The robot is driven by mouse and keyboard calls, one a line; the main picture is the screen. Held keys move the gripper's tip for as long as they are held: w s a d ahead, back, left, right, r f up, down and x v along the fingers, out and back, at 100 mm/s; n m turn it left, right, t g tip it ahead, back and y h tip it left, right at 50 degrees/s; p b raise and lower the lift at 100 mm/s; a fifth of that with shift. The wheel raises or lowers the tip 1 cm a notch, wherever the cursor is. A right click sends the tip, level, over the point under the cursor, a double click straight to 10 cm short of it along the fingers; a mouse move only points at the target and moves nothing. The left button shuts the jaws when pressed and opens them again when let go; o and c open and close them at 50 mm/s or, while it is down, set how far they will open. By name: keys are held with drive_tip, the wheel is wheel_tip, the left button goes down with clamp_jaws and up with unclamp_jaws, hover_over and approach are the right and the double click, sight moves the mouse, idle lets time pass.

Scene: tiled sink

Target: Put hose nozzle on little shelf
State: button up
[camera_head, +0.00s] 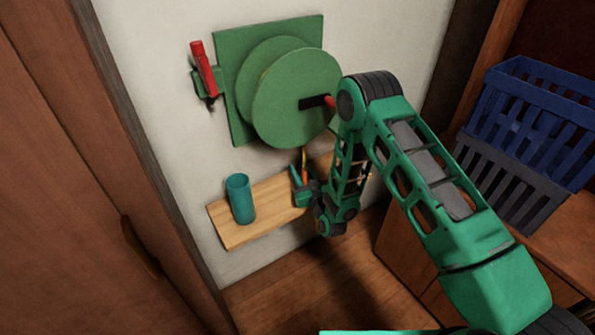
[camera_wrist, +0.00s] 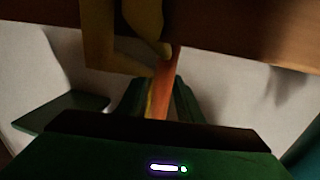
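An orange and yellow piece, apparently the hose nozzle (camera_head: 304,163), stands upright at my gripper (camera_head: 303,183), in front of the right part of the little wooden shelf (camera_head: 265,207). In the wrist view, the nozzle's orange shaft (camera_wrist: 162,92) runs between my two green fingers (camera_wrist: 160,100), which look closed on it. Its yellow hooked part (camera_wrist: 100,45) extends beyond the fingertips. My forearm hides the shelf's right end. I cannot tell whether the nozzle touches the shelf.
A teal cup (camera_head: 240,199) stands on the shelf's left part. A green hose reel (camera_head: 292,95) is on the wall above, with a red handle-like piece (camera_head: 203,68) on its left. Blue crates (camera_head: 530,110) and a grey crate (camera_head: 510,177) stand at right.

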drive_tip(key=shift+s, duration=0.1)
drive_tip(key=v, duration=1.1)
drive_tip(key=shift+s+d, duration=0.15)
drive_tip(key=shift+s, duration=0.25)
